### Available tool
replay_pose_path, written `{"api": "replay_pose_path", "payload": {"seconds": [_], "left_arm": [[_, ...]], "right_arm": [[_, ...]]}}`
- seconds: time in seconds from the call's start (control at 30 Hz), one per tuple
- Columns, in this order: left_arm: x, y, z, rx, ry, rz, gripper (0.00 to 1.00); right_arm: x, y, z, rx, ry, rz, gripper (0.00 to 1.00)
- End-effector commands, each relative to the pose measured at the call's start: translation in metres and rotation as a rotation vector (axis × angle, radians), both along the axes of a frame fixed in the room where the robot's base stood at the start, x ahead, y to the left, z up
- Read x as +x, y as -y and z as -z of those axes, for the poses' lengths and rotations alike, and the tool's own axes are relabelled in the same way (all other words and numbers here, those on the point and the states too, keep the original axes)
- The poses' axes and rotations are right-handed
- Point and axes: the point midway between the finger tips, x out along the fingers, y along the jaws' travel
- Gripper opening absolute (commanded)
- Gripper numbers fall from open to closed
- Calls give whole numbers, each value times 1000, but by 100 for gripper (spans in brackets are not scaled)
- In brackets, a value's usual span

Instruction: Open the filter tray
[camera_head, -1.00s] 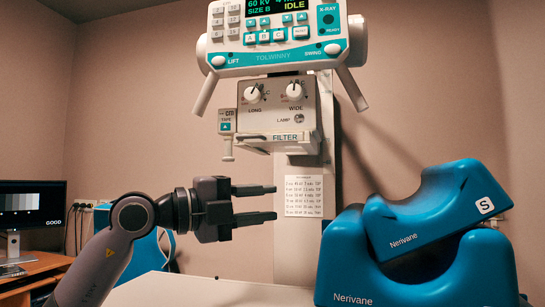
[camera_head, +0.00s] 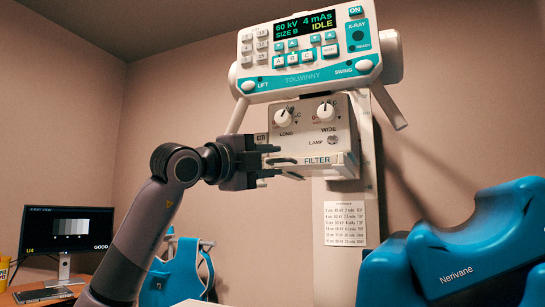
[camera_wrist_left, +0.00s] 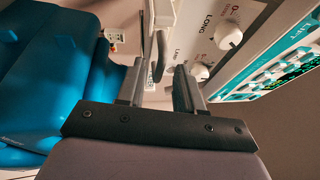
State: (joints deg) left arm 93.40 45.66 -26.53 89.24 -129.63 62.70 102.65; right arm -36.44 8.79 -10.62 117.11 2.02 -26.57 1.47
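The filter tray (camera_head: 330,161) is a pale strip marked FILTER at the bottom of the collimator box (camera_head: 340,125). A dark bar handle (camera_head: 284,161) stands out at its left end. My left gripper (camera_head: 273,162) is open at that handle, with one finger above it and one below. In the left wrist view the handle (camera_wrist_left: 158,58) shows between the two fingertips (camera_wrist_left: 160,85), with gaps visible beside it. Whether a finger touches it cannot be told. The tray looks seated under the box. My right gripper is not in view.
The control panel (camera_head: 310,52) with its bent side handles hangs above the box. A settings chart (camera_head: 345,223) is on the column below. Blue padded supports (camera_head: 450,250) stand at right. A monitor (camera_head: 66,230) is on a desk at left.

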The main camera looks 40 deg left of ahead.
Motion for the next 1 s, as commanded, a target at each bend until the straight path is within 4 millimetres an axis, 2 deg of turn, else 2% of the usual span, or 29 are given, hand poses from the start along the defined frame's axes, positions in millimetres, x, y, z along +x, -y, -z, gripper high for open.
{"api": "replay_pose_path", "payload": {"seconds": [0.1, 0.37, 0.47, 0.5, 1.0], "left_arm": [[7, 1, -2, 0, 0, 0, 36], [9, 2, -1, 1, 1, 0, 36], [9, 2, -1, 1, 1, 1, 7], [8, 2, -1, 1, 1, 1, 0], [8, 1, -1, 1, 1, 1, 0]], "right_arm": [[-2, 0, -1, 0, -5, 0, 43], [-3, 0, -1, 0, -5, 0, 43], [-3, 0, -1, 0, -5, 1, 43], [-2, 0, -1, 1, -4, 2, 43], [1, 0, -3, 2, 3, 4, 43]]}}
